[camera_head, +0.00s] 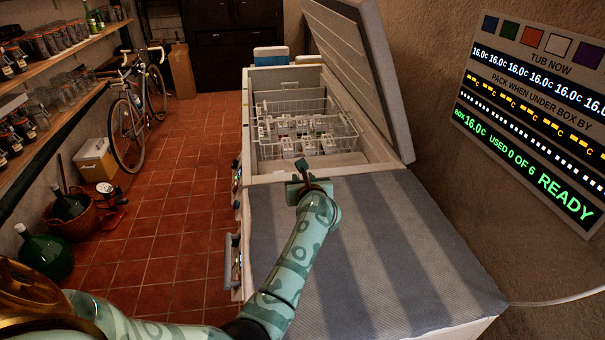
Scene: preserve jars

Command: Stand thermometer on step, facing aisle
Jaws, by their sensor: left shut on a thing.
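My left gripper (303,172) is over the near rim of the open chest freezer (385,150). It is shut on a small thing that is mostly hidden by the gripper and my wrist. I cannot make out whether this is the thermometer or which way it faces. No thermometer can be told apart elsewhere. A pale flat surface (345,160) inside the freezer, just beyond the gripper, may be the step. My right gripper is not in view.
A white wire basket (350,133) with several small jars sits inside the freezer. The raised lid (365,70) stands at the right. A striped grey cover (390,250) lies in front. The red tiled aisle (185,200) at the left has clear floor; a bicycle (130,120) stands beyond.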

